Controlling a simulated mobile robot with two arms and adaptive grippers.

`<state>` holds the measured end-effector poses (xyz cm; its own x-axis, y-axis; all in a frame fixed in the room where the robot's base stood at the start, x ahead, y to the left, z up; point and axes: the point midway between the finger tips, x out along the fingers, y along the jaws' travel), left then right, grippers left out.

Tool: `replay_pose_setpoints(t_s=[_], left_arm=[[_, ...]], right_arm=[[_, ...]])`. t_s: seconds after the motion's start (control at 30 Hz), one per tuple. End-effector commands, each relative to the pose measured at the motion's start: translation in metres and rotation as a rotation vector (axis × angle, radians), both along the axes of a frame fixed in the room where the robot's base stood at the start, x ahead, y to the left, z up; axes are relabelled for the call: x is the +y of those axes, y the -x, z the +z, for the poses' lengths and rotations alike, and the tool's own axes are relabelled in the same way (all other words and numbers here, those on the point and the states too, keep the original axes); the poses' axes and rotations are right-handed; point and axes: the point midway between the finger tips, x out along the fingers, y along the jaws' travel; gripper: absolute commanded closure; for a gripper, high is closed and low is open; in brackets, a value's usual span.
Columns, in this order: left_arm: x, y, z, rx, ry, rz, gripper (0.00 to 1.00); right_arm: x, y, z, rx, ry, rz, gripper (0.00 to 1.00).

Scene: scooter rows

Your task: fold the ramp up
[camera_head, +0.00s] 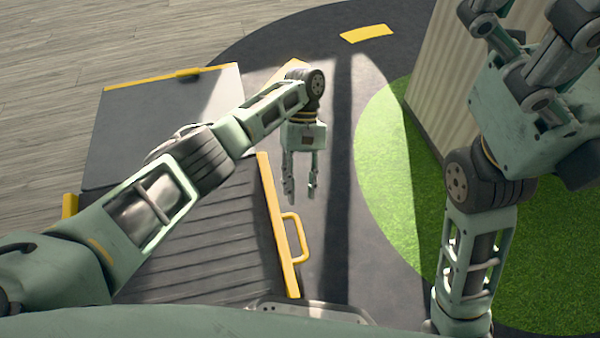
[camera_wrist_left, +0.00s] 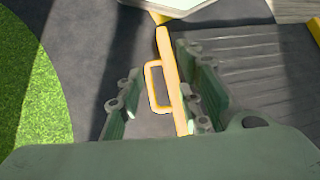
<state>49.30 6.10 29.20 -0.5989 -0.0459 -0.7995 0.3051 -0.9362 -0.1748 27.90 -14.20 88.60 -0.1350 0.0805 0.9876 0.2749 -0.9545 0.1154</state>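The ramp (camera_head: 215,225) lies flat on the floor, a dark ribbed plate with a yellow right edge. A yellow handle (camera_head: 300,238) stands out from that edge; it also shows in the left wrist view (camera_wrist_left: 152,87). My left gripper (camera_head: 301,195) points down just right of the yellow edge, beyond the handle in the head view. Its fingers are apart and empty. In the left wrist view the handle appears between the open fingers (camera_wrist_left: 155,112), without clear contact. My right gripper (camera_head: 515,20) is raised at the upper right, partly cut off, and its fingers look apart.
A dark smooth plate (camera_head: 150,120) with a yellow far edge adjoins the ramp. A ribbed beige block (camera_head: 440,80) stands on green turf (camera_head: 390,170) at right. Dark floor between ramp and turf is clear.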

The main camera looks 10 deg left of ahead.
Motion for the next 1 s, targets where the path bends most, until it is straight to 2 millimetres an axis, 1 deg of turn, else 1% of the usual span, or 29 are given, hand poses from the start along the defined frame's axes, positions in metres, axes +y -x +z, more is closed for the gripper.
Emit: replay_pose_setpoints(t_s=[0.07,0.23,0.4,0.57,1.0], left_arm=[[0.002,0.002,0.004,0.004,-0.006,-0.002,0.67],[0.002,0.002,0.034,0.005,-0.004,-0.003,0.67],[0.001,0.002,0.049,0.006,-0.002,-0.002,0.67],[0.001,0.003,0.054,0.009,-0.002,0.0,0.67],[0.0,0.003,0.054,0.009,-0.001,0.0,0.67]], right_arm=[[0.0,0.0,0.0,0.0,0.0,0.0,0.0],[0.0,0.0,0.0,0.0,0.0,0.0,0.0],[0.0,0.0,0.0,0.0,0.0,0.0,0.0],[0.0,0.0,0.0,0.0,0.0,0.0,0.0],[0.0,0.0,0.0,0.0,0.0,0.0,0.0]])
